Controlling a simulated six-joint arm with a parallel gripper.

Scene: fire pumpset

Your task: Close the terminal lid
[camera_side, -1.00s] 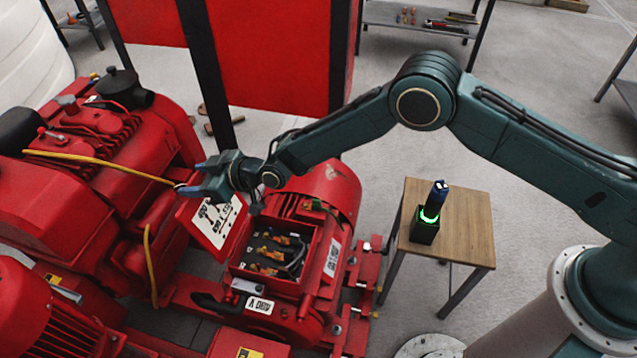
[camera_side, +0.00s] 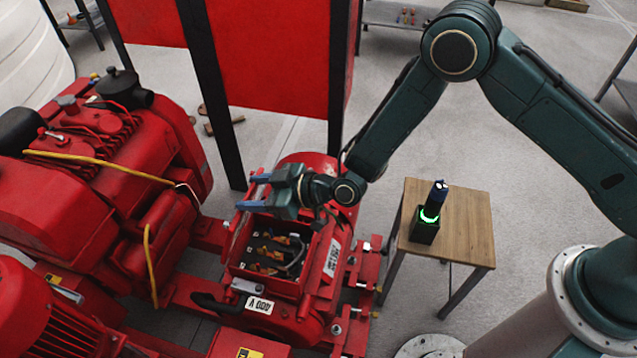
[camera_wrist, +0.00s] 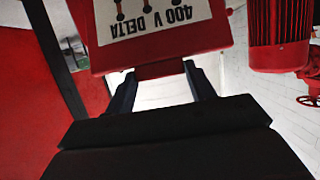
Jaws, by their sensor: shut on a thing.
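The terminal lid (camera_wrist: 205,47) is red with a white label reading "400 V DELTA", upside down in the wrist view. My gripper (camera_wrist: 158,72) is shut on the lid's edge, with a dark finger on each side. The lid there shows only as a narrow red strip (camera_side: 238,228), nearly edge-on and raised beside the box. Wires and terminals inside the box are still exposed.
The red engine (camera_side: 110,150) with a yellow hose stands left of the box. A red panel (camera_side: 275,60) on dark posts is behind. A wooden table (camera_side: 465,225) at right holds a black device with a green-lit ring (camera_side: 429,217).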

